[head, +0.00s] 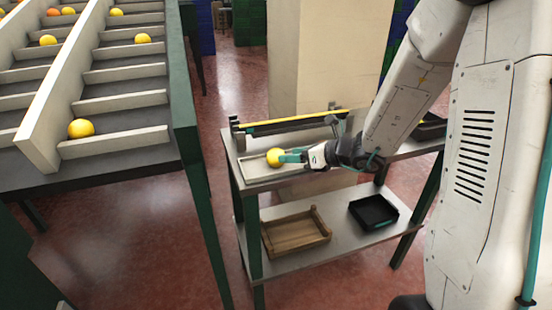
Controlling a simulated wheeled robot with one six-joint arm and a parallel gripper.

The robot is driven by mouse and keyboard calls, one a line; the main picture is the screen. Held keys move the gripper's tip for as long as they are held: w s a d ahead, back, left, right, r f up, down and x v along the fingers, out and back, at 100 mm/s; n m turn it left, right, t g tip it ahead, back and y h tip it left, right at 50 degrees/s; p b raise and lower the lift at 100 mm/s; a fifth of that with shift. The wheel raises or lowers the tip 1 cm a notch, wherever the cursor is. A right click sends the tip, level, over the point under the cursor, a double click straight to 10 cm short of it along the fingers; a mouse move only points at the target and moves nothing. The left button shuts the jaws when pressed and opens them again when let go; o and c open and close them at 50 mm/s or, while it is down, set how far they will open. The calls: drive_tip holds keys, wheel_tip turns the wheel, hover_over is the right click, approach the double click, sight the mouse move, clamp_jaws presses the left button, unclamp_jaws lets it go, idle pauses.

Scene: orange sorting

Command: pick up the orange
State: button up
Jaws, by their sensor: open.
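A yellow-orange fruit (274,157) sits on the upper shelf of a small workbench in the head view, near the left end of a shallow pale tray (258,172). The fruit appears to rest low in the tray.
The bench (334,242) holds a wooden crate (296,236) and a black tray (374,213) on its lower shelf. A yellow-topped rail (292,122) runs along the bench's back. A slatted conveyor (120,94) with several fruits stands at left. Red floor separates them.

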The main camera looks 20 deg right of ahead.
sight(277, 156)
drive_tip(key=shift+w+d+f+m+h, duration=0.3)
drive_tip(key=shift+w+d+f+m, duration=0.1)
drive_tip(key=shift+d+f+m, duration=0.15)
drive_tip(key=shift+w+f+m+t, duration=0.25)
drive_tip(key=shift+w+f+t, duration=0.05)
drive_tip(key=x, duration=0.7)
drive_tip(key=shift+a, duration=0.1)
drive_tip(key=shift+r, duration=0.1)
drive_tip(key=c, duration=0.7)
drive_tip(key=shift+o, duration=0.2)
drive_tip(key=shift+r, duration=0.1)
